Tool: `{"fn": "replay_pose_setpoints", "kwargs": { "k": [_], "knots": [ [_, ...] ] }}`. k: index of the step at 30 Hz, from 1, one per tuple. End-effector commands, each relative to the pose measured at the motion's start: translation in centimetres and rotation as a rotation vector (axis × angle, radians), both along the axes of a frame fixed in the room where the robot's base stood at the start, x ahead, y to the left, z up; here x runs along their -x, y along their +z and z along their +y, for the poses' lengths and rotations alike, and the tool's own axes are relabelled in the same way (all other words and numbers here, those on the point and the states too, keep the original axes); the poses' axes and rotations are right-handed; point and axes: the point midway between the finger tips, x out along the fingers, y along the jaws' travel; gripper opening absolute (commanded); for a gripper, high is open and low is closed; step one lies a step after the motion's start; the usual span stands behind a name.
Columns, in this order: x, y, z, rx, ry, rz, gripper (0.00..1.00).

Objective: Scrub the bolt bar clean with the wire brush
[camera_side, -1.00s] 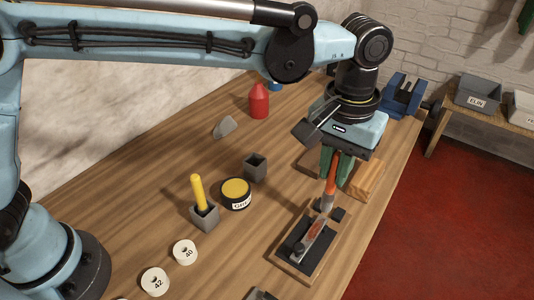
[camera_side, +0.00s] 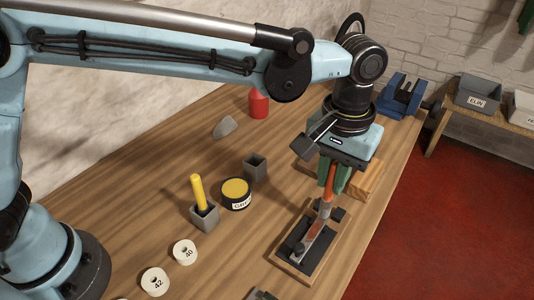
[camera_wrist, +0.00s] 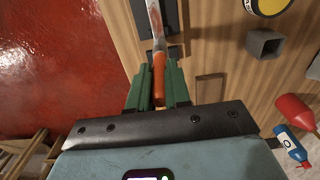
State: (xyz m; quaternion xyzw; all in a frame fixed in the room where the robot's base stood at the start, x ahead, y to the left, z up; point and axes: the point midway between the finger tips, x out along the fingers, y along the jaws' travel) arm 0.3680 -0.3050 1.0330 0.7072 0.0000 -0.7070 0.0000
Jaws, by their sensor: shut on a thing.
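My gripper (camera_side: 334,178) has green fingers shut on the orange handle of the wire brush (camera_side: 328,184). The handle also shows between the fingers in the wrist view (camera_wrist: 158,82). The brush slants down over the far end of a wood-framed tray (camera_side: 333,257) with a dark inside. The bolt bar (camera_side: 309,237), grey with a reddish patch, lies lengthwise in this tray. The brush's lower end overlaps the bar's far end in the side view. The bristles are not clear, and I cannot tell whether they touch the bar.
A wooden block (camera_side: 367,180) stands close to the right of my gripper. A small grey open box (camera_side: 255,168), a yellow-topped tin (camera_side: 236,193) and a holder with a yellow stick (camera_side: 204,217) stand left of the tray. A blue vise (camera_side: 401,97) is at the back.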

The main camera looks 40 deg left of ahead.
Motion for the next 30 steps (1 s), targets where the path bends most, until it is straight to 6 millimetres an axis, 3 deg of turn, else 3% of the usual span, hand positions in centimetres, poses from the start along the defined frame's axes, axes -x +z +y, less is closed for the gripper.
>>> {"fn": "replay_pose_setpoints", "kwargs": {
  "k": [30],
  "knots": [
    [0.0,-1.0,0.0,0.000,0.000,0.000,0.00]
  ]
}}
